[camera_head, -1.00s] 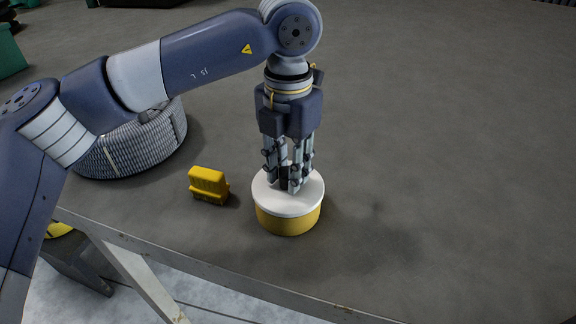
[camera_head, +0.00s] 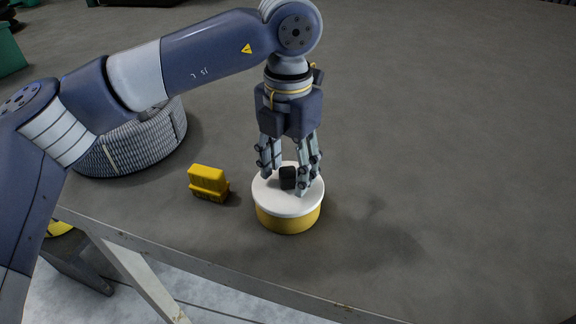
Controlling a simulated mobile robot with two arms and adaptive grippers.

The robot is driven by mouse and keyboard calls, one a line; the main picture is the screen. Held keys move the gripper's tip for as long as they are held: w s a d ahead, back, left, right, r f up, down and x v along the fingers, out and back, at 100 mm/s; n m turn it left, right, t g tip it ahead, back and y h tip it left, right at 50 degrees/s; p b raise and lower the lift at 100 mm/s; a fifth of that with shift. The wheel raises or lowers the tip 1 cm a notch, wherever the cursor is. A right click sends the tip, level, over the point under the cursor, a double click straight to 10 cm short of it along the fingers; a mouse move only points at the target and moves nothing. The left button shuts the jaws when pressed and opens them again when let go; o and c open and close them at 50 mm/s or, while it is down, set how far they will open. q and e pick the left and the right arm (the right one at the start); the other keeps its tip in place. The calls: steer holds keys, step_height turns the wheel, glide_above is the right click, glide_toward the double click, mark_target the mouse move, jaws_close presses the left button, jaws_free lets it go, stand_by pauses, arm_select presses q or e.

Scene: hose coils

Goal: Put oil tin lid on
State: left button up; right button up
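The oil tin (camera_head: 288,222) is a low round yellow tin on the grey table, near its front edge. Its white lid (camera_head: 285,203) lies flat on top and covers the tin's opening. A black knob (camera_head: 288,177) stands at the middle of the lid. My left gripper (camera_head: 288,182) points down over the lid, with its fingers spread apart on either side of the knob. A gap shows between the fingers and the knob. My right gripper is not in view.
A yellow block-shaped object (camera_head: 208,184) stands left of the tin. A coiled grey hose (camera_head: 135,143) lies behind my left arm. Green items (camera_head: 10,50) show at the far left. The table (camera_head: 450,170) is clear to the right; its front edge (camera_head: 210,272) is close.

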arm_select(q)
step_height(320, 180, up, 12)
stand_by(0.6)
steer(key=shift+f, duration=0.1)
stand_by(0.9)
